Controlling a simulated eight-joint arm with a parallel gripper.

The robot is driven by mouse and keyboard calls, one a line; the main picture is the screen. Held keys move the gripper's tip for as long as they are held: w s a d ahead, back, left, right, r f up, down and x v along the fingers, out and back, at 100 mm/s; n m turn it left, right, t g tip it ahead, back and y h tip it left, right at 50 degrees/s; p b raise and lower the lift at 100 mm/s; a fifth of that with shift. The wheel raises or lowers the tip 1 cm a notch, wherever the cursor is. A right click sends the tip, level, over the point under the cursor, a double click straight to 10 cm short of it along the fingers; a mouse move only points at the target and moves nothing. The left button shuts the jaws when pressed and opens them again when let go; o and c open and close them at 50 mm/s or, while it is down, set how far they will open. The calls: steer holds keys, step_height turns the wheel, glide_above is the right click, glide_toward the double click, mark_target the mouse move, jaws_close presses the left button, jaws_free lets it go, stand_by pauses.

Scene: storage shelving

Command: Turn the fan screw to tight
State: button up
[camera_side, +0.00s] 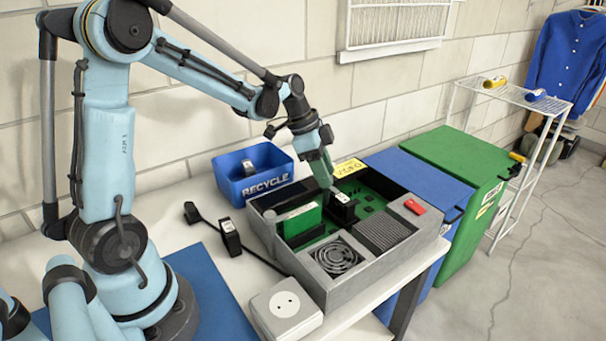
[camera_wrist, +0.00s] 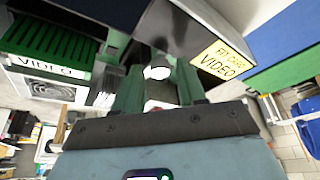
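My gripper (camera_side: 327,183) points down into the back part of the open grey computer case (camera_side: 388,262), close to a black block with a white label (camera_side: 343,207). In the wrist view my gripper (camera_wrist: 158,75) has its two greenish fingers apart. A small pale rounded piece shows between them; I cannot tell what it is or whether the fingers touch it. The round fan (camera_side: 339,257) sits in the front left corner of the case, away from my gripper. I cannot make out the fan screw in either view.
A green card (camera_side: 299,219) stands in the case, and a red piece (camera_side: 414,207) lies on its right rim. A blue recycle bin (camera_side: 253,174) stands behind left. A white box (camera_side: 286,309) and a black plug (camera_side: 229,237) with its cable lie nearby. Blue and green bins stand right.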

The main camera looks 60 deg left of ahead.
steer(key=shift+o, duration=0.6)
steer(key=v, duration=1.2)
steer(key=shift+s, duration=0.1)
steer(key=s+d+f+n+t+y, duration=0.1)
steer(key=s+d+n, duration=0.1)
steer(key=s+d, duration=0.1)
steer(key=s+d+f+n+t+y, duration=0.1)
steer(key=s+d+f+n, duration=0.1)
steer(key=s+d+n, duration=0.1)
steer(key=s+d+f+n+t+y, duration=0.1)
steer(key=s+d+n, duration=0.1)
steer(key=d+n, duration=0.1)
steer(key=shift+s+d+f+t, duration=0.3)
steer(key=shift+s+d+f, duration=0.1)
steer(key=shift+d, duration=0.15)
steer(key=shift+s+d+f+n+t, duration=0.3)
steer(key=shift+s+f+n, duration=0.1)
steer(key=shift+n, duration=0.2)
